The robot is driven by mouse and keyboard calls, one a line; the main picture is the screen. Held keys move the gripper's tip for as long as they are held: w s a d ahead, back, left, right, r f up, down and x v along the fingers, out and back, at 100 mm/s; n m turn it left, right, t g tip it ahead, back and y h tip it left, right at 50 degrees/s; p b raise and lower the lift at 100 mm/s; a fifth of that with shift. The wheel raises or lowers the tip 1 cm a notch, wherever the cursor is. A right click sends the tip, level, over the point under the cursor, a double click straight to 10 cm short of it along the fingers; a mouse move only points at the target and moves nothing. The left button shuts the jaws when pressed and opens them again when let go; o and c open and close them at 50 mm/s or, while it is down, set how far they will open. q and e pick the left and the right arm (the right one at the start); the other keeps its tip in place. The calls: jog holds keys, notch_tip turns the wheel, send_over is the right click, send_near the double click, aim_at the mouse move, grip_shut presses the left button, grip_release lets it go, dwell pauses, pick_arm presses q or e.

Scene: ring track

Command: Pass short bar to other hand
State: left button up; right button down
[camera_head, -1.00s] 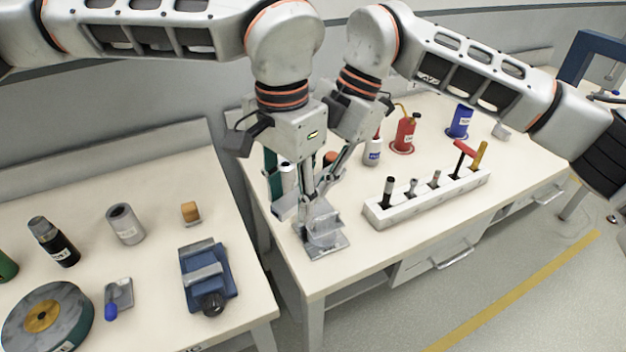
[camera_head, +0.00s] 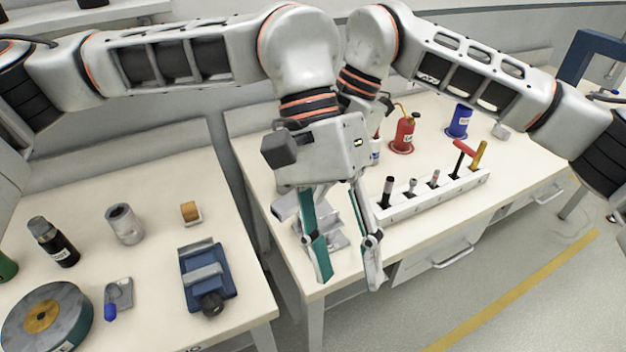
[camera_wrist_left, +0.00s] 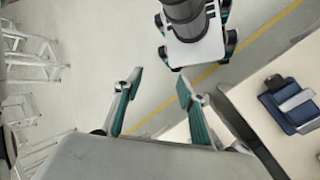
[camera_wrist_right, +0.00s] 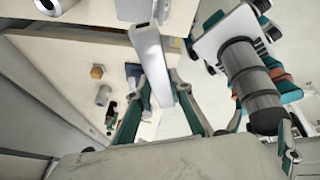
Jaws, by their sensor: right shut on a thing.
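My left gripper (camera_head: 350,285) points down over the near corner of the middle bench, fingers spread. In the left wrist view (camera_wrist_left: 158,82) nothing shows between its fingers. My right gripper (camera_wrist_right: 158,82) is shut on a pale grey bar, apparently the short bar (camera_wrist_right: 152,52), seen between its fingers in the right wrist view. In the head view the right gripper is mostly hidden behind the left one. A grey metal piece (camera_head: 285,205) shows left of the left fingers; I cannot tell whether it is the bar's end.
A grey metal stand (camera_head: 333,243) is on the bench corner, partly behind the left fingers. A white rack (camera_head: 415,206) with several upright tools is to its right. Red (camera_head: 403,135) and blue (camera_head: 459,121) containers stand behind. A blue vise (camera_head: 207,278) is on the left bench.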

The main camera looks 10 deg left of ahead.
pick_arm(q)
jog(key=s+d+r+n+g+h, duration=0.3)
jog(key=s+r+n+g+h, duration=0.65)
jog(key=s+n+g, duration=0.2)
jog(key=w+a+r+n+h, duration=0.3)
jog(key=w+a+n+h, duration=0.15)
jog(key=n+h, duration=0.5)
jog(key=w+a+f+m+t+y, duration=0.1)
jog(key=w+f+m+t+y, duration=0.3)
jog(key=f+m+t, duration=1.05)
jog(key=w+a+f+m+t+y, duration=0.15)
jog(key=w+f+m+t, duration=0.55)
jog(key=f+m+t, duration=0.75)
jog(key=s+a+f+n+g+y, duration=0.1)
jog(key=s+a+f+n+y, duration=0.25)
jog(key=f, duration=0.75)
jog(key=s+a+f+n+g+y, duration=0.15)
jog(key=s+a+f+y, duration=0.35)
jog(key=f, duration=0.5)
jog(key=w+a+f+n+t+y, duration=0.1)
jog(key=w+a+f+n+y, duration=0.2)
jog(key=a, duration=0.6)
jog(key=w+f+y, duration=0.2)
jog(key=w+f, duration=0.1)
jog(key=shift+w+f+n+y, duration=0.25)
jog(key=shift+f+n+y, duration=0.05)
jog(key=shift+f+y, duration=0.1)
